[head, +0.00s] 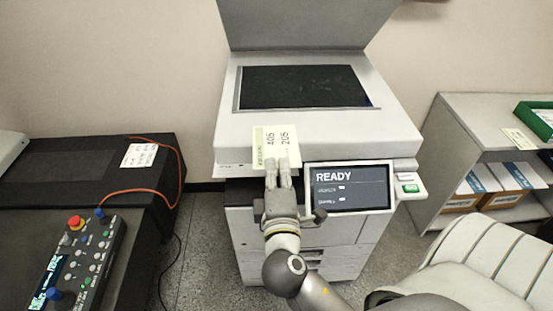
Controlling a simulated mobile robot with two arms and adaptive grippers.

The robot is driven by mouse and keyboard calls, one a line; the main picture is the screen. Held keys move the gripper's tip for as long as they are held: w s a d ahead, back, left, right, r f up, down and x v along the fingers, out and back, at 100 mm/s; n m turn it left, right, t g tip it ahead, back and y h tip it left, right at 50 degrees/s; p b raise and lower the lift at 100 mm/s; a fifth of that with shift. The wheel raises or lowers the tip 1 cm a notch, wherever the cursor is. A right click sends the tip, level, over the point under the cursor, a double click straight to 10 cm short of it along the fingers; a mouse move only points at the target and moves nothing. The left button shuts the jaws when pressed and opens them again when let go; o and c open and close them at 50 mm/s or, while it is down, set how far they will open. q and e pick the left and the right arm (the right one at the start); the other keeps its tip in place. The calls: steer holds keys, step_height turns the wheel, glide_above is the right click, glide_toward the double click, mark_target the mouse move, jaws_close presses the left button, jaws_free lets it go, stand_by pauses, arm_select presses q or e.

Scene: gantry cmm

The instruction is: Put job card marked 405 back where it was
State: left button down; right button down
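The job card (262,146) is pale with a yellowish left part. It carries the numbers 405 and 205, which read turned sideways. My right gripper (278,166) has its two fingers close together on the card's lower edge and holds it in front of the copier's front edge. Whether the card touches the copier (320,131) cannot be told. The copier's lid is raised over its dark glass. My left gripper is not in view.
A white label or card (139,155) lies on the dark bench at left, by an orange cable. A control pendant (79,262) is at lower left. A grey shelf (465,120) at right holds a green tray (537,117), a pale card (520,139) and boxes. The copier's screen (348,187) reads READY.

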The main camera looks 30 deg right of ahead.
steer(key=shift+s+a+r, duration=0.1)
steer(key=shift+s+a, duration=0.05)
steer(key=shift+s, duration=0.15)
